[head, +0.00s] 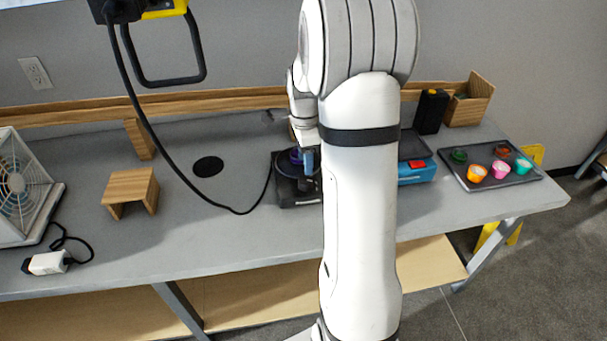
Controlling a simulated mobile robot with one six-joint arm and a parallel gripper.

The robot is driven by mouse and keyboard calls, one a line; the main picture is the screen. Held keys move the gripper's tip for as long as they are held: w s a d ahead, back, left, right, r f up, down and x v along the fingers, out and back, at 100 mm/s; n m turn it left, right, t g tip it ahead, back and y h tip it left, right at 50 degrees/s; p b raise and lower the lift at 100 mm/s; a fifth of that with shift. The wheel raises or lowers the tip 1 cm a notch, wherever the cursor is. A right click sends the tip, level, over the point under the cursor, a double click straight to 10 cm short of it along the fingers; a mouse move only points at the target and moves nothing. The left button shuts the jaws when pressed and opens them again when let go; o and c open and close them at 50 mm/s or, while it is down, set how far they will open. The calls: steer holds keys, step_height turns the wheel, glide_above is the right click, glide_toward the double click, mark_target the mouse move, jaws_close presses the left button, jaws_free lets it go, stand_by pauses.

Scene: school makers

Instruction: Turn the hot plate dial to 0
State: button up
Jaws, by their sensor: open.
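A black, boxy appliance (287,196) stands on the grey bench left of my arm and looks like the hot plate. My arm hides its right part. I cannot make out its dial or any setting. My gripper (302,160) hangs down over this appliance, below my white wrist, and is open. Small blue and purple parts show around the fingertips, and I cannot tell whether they touch anything.
A blue device (418,172) with a red part stands just right of my arm. A dark tray (492,172) with several coloured cups is farther right. A wooden stand (131,188), a fan (18,185) and a hanging black cord (165,155) are left.

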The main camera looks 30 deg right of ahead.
mark_target(305, 179)
steer(key=f, duration=0.6)
steer(key=shift+s, duration=0.2)
steer(key=shift+r, duration=0.1)
steer(key=shift+c, duration=0.4)
steer(key=shift+a, duration=0.1)
steer(key=c, duration=0.6)
